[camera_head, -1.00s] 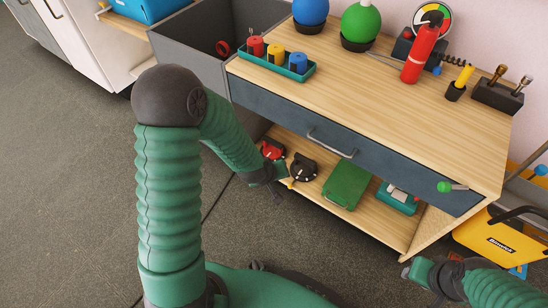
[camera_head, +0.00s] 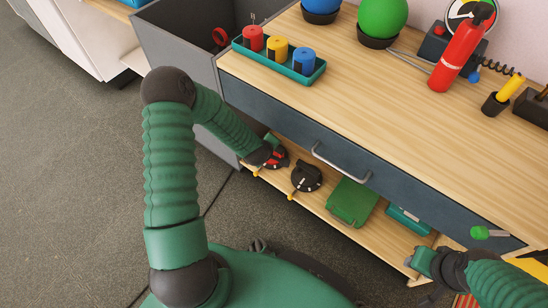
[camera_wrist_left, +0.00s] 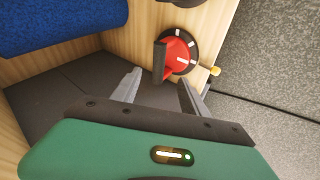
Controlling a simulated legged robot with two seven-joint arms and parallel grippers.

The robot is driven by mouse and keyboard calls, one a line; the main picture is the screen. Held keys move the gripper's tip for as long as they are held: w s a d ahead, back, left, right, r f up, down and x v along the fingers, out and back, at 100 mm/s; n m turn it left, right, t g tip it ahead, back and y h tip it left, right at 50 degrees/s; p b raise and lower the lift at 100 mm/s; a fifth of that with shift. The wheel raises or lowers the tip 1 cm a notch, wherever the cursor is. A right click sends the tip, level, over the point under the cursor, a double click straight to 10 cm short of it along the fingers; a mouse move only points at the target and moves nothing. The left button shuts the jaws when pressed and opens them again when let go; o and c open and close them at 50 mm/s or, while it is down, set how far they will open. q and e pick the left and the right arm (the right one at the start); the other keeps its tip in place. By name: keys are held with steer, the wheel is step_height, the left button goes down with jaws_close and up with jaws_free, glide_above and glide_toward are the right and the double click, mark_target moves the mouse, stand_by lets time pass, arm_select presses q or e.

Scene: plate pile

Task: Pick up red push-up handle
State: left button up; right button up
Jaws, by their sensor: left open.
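The red push-up handle (camera_head: 277,157) is on the left end of the bench's lower shelf, on a round black base with white marks. In the left wrist view the red handle (camera_wrist_left: 176,58) stands just beyond the fingertips. My left gripper (camera_head: 266,158) reaches to it from the left, and the arm partly hides it. In the left wrist view the left gripper (camera_wrist_left: 160,84) is open, with the handle ahead of the gap and no clear contact. My right gripper (camera_head: 414,270) is at lower right, away from the handle; its jaw opening is unclear.
A similar black handle (camera_head: 306,177) sits right of the red one, then a green case (camera_head: 352,202) and a teal box (camera_head: 408,218). The drawer front (camera_head: 350,150) and wooden bench top (camera_head: 400,120) overhang the shelf. The floor in front is clear.

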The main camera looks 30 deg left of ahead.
arm_select(q)
steer(key=b+x, duration=0.3)
steer(key=x, duration=0.4)
steer(key=shift+s+a+f, duration=0.1)
steer(key=shift+s+f, duration=0.05)
steer(key=shift+s, duration=0.05)
steer(key=b+x, duration=0.4)
steer(key=b, duration=0.1)
steer(key=shift+w+f, duration=0.2)
steer(key=shift+w, duration=0.15)
steer(key=shift+w+a+r, duration=0.1)
arm_select(e)
steer(key=s+x, duration=0.2)
steer(key=x, duration=0.6)
steer(key=shift+f, duration=0.6)
steer(key=shift+w+a, duration=0.1)
arm_select(q)
jaws_close()
steer(key=shift+a, duration=0.1)
